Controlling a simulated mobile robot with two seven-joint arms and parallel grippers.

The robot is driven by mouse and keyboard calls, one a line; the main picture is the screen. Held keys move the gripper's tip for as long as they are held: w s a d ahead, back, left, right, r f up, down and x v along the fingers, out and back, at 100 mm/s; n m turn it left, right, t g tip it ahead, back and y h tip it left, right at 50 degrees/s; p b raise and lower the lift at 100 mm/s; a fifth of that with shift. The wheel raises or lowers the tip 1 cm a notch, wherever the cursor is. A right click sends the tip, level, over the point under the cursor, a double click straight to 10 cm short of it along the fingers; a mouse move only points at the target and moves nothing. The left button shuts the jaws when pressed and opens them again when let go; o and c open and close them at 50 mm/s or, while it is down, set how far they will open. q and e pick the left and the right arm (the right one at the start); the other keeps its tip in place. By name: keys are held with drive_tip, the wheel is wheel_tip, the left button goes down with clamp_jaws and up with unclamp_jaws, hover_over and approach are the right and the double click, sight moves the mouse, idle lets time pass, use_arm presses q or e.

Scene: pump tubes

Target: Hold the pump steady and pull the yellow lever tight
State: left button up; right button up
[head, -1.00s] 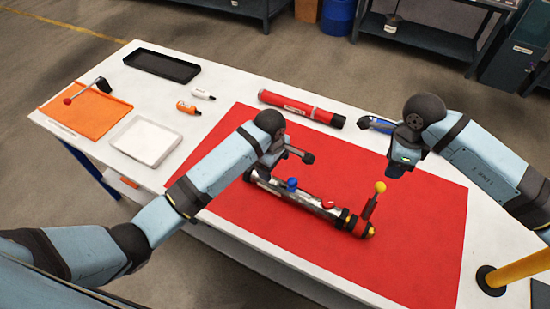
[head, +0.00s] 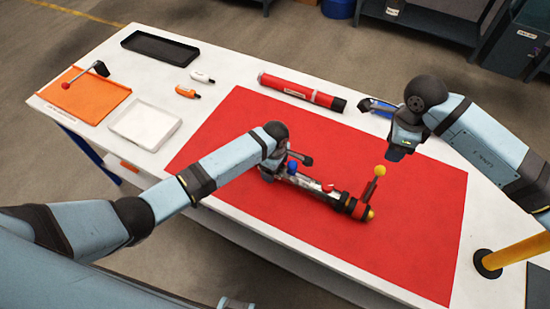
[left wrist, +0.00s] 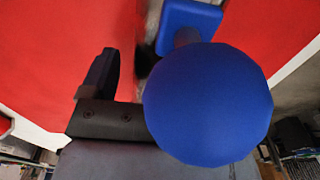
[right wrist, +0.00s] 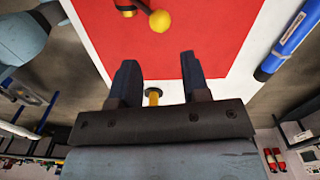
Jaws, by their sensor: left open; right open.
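The pump (head: 310,184) is a silver tube lying on the red mat, with a red and black end at the right. Its lever with a yellow ball tip (head: 380,170) stands up from that end. A blue knob (head: 292,167) rises near its left part. My left gripper (head: 272,172) is at the pump's left end, open; its fingers are mostly hidden in the head view. In the left wrist view a large blue ball (left wrist: 208,105) covers one finger. My right gripper (head: 396,155) is open and empty, to the right of the lever. The yellow ball (right wrist: 160,21) lies beyond its spread fingers (right wrist: 156,78).
A red cylinder (head: 302,92) lies behind the mat (head: 235,130). An orange tray (head: 85,103), a white tray (head: 145,126), a black tray (head: 160,46) and two markers are at left. A yellow post (head: 515,250) stands at right.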

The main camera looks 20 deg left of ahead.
use_arm(q)
drive_tip(key=shift+f, duration=0.5)
clamp_jaws()
use_arm(e)
drive_tip(key=shift+c, duration=0.2)
clamp_jaws()
drive_tip(key=w+d+f+n+g+y, duration=0.1)
drive_tip(key=w+d+n+y, duration=0.2)
drive_tip(key=n, duration=1.3)
drive_tip(key=w+d+f+n+g+y, duration=0.2)
drive_tip(key=w+d+n+y, duration=0.2)
drive_tip(key=n, duration=1.3)
drive_tip(key=w+d, duration=0.2)
drive_tip(key=shift+w+d+f+g, duration=0.15)
drive_tip(key=shift+w+d+g, duration=0.15)
drive_tip(key=shift+d, duration=0.1)
